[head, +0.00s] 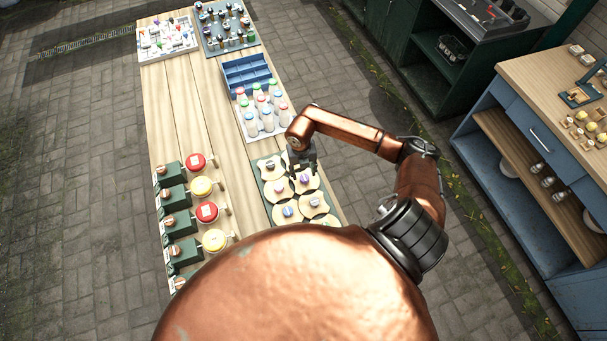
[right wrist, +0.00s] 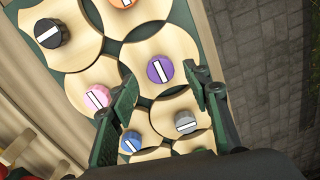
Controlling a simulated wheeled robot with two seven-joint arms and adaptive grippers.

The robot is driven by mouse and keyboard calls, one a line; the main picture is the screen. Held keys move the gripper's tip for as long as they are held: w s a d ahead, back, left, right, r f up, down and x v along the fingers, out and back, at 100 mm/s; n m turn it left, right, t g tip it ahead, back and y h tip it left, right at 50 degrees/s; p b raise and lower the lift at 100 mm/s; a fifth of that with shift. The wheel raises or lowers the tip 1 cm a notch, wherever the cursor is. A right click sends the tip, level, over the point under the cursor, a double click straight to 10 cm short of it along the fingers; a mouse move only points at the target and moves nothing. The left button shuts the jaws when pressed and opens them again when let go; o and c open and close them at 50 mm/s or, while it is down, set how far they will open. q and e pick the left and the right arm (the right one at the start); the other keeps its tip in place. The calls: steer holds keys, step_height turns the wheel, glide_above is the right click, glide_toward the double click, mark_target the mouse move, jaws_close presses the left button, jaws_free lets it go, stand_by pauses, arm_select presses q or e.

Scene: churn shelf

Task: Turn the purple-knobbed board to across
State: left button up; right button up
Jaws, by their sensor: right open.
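The purple knob (right wrist: 159,70) has a white bar running nearly upright, tilted slightly, in the right wrist view. It sits on a pale wooden board (right wrist: 150,47) with scalloped edges. In the head view the purple knob (head: 304,178) is just in front of my right gripper (head: 301,170). In the right wrist view my right gripper (right wrist: 161,74) is open, with one finger on each side of the purple knob. I cannot tell whether the fingers touch it. My left gripper is not in view.
Neighbouring boards have a pink knob (right wrist: 97,97), a black knob (right wrist: 50,33), a blue knob (right wrist: 130,142) and a grey knob (right wrist: 186,122), all close by. White bottles (head: 263,107) stand behind. Red and yellow buttons (head: 201,187) line the table's left side.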

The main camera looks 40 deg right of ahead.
mark_target(304, 178)
steer(key=shift+f, duration=1.6)
steer(key=shift+c, duration=0.2)
steer(key=c, duration=1.1)
